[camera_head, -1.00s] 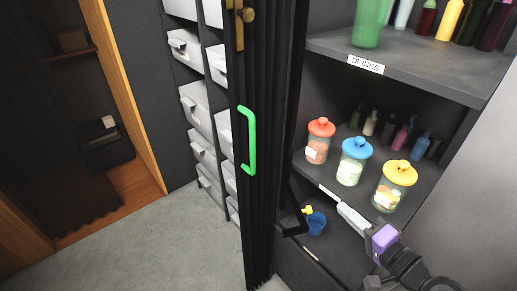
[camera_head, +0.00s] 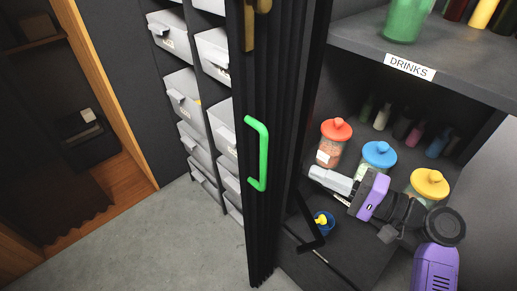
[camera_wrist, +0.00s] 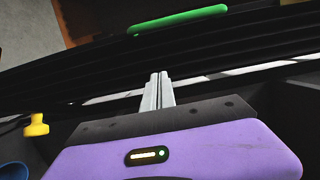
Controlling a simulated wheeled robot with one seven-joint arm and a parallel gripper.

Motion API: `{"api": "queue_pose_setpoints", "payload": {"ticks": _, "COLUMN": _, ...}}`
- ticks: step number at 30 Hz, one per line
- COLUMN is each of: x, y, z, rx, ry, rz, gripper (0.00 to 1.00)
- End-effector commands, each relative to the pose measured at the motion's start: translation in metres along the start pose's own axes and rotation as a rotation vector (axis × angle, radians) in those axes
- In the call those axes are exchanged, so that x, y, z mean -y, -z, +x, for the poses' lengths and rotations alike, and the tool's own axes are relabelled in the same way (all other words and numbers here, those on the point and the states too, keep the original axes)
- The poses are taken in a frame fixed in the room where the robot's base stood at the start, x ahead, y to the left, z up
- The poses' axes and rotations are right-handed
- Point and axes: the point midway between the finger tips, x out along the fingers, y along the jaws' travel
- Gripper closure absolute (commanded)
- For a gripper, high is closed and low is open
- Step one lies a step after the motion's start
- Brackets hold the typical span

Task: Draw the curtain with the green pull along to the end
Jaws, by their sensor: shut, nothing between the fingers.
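The black pleated curtain (camera_head: 285,120) is bunched upright in the middle of the head view, in front of the left part of the shelving. Its green pull (camera_head: 263,155) is a vertical bar handle on the curtain's left edge. In the wrist view the green pull (camera_wrist: 178,19) lies beyond the dark folds of the curtain (camera_wrist: 220,45). My gripper (camera_head: 314,172) is shut and empty, to the right of the curtain and apart from the pull. Its closed fingers also show in the wrist view (camera_wrist: 158,80), pointing toward the folds.
Jars with red (camera_head: 336,130), blue (camera_head: 379,155) and yellow (camera_head: 429,184) lids stand on the shelf close to my arm. A blue cup (camera_head: 323,224) with something yellow sits lower. Grey bins (camera_head: 185,95) fill the left shelves. The floor (camera_head: 190,235) at left is clear.

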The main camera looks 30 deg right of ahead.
Motion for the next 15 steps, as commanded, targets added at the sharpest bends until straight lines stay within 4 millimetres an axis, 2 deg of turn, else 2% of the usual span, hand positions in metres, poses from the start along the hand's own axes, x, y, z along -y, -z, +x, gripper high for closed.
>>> {"api": "queue_pose_setpoints", "payload": {"ticks": 4, "x": 0.0, "y": -0.001, "z": 0.002, "rx": 0.005, "ry": 0.001, "rz": 0.003, "gripper": 1.0}}
{"api": "queue_pose_setpoints", "payload": {"ticks": 8, "x": 0.002, "y": -0.001, "z": 0.014, "rx": 0.007, "ry": 0.002, "rz": 0.003, "gripper": 1.0}}
{"api": "queue_pose_setpoints", "payload": {"ticks": 15, "x": 0.003, "y": -0.002, "z": 0.059, "rx": 0.008, "ry": 0.001, "rz": 0.003, "gripper": 1.0}}
